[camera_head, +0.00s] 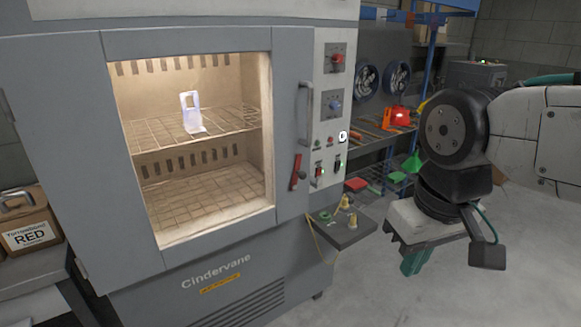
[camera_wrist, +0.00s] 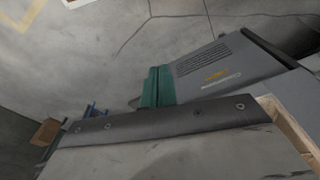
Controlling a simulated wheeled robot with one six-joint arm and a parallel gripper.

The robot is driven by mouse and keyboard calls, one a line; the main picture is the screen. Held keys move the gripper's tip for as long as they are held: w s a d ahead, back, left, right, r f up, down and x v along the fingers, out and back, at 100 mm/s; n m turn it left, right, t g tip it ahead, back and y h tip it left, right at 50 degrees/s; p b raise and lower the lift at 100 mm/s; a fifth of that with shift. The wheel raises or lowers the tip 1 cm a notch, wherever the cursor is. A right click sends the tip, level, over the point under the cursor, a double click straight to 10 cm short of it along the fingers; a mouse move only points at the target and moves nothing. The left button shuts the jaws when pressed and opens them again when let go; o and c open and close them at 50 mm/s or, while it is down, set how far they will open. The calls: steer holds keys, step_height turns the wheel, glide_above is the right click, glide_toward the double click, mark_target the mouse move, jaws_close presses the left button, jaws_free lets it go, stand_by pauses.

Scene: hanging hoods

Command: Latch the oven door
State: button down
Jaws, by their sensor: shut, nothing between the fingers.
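The grey oven (camera_head: 215,290) stands at the left in the head view. Its windowed door (camera_head: 289,130) looks closed or nearly so; I cannot tell whether it sits flush. A vertical handle (camera_head: 305,113) is at the door's right edge. Below it, a red latch lever (camera_head: 297,172) stands steep and slightly tilted; its engagement is unclear. My gripper (camera_head: 412,262) has green fingers pointing down, well right of the lever and touching nothing. In the wrist view the green fingers (camera_wrist: 157,87) are together and empty, with the oven's lower front (camera_wrist: 220,65) beyond.
A small shelf (camera_head: 345,230) with yellow-topped items juts out below the control panel (camera_head: 331,120). A rack (camera_head: 375,140) with fans and tools stands behind. A box (camera_head: 28,222) sits on a left-hand table. A pale bracket (camera_head: 190,112) stands inside the oven. Floor near my gripper is clear.

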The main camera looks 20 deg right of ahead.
steer(key=w+a+f+n+t, duration=0.15)
steer(key=w+n+t, duration=0.25)
steer(key=w, duration=0.8)
steer(key=w+a+f+n+t, duration=0.1)
steer(key=w+f+n+t, duration=0.25)
steer(key=w, duration=0.85)
steer(key=n+t+y, duration=0.1)
steer(key=n+t, duration=0.8)
glide_toward(290, 162)
steer(key=shift+s+a+r, duration=0.2)
steer(key=shift+s+a, duration=0.3)
steer(key=shift+s, duration=0.3)
steer(key=shift+s+a+r, duration=0.25)
steer(key=shift+s+a, duration=0.25)
steer(key=shift+s, duration=0.3)
steer(key=shift+s+a+r, duration=0.2)
steer(key=shift+s+a, duration=0.35)
steer(key=shift+s, duration=0.25)
steer(key=shift+w, duration=0.1)
steer(key=w, duration=1)
steer(key=shift+w+a+f, duration=0.1)
steer(key=shift+a+f, duration=0.15)
steer(key=shift+a, duration=0.15)
steer(key=d, duration=0.3)
steer(key=shift+w+f+g, duration=0.2)
steer(key=shift+w+g, duration=0.05)
steer(key=shift+w+d+f, duration=0.1)
steer(key=shift+w+d, duration=0.05)
steer(key=shift+d, duration=0.25)
